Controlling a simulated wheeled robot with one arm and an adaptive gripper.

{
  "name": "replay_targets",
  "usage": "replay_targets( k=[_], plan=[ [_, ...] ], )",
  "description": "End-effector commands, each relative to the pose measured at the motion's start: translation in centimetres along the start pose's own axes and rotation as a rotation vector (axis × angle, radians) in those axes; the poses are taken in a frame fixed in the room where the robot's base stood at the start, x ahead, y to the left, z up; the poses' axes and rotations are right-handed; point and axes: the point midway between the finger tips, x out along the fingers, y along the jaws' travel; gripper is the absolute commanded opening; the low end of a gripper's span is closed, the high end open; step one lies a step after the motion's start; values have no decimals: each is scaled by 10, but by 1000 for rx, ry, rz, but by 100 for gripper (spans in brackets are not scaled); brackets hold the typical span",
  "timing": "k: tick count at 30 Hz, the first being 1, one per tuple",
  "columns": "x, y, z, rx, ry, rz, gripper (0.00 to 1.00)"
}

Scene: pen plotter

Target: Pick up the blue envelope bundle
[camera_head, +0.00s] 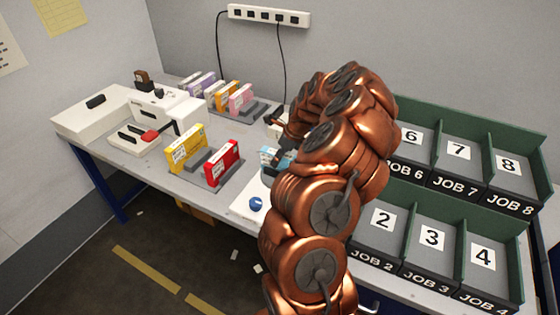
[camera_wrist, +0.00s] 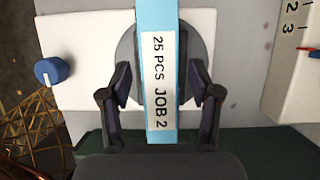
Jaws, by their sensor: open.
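The blue envelope bundle (camera_wrist: 162,55) is light blue with a white label reading "25 PCS JOB 2". In the wrist view it stands between the two open fingers of my gripper (camera_wrist: 159,90), with a gap visible on each side. It rests over a grey round plate on a white base. In the head view a small part of the bundle (camera_head: 268,155) shows beside my copper arm, which hides most of it. My gripper (camera_head: 283,150) is there partly hidden behind the arm.
A blue knob (camera_head: 256,204) sits on the white base. Yellow (camera_head: 186,150) and red (camera_head: 222,163) bundles stand in a rack to the left. Green numbered job bins (camera_head: 432,237) fill the right side. A white machine (camera_head: 95,108) stands at the table's left end.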

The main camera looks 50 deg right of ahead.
Motion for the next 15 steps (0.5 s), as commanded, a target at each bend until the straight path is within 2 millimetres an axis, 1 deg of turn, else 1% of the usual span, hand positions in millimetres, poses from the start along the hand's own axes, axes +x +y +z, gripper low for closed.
replay_targets(
  k=[3,6,15],
  plan=[
    [12,0,2,-2,-1,-1,62],
    [19,0,1,0,-1,-1,62],
    [20,0,1,-1,-1,-2,62]
  ],
)
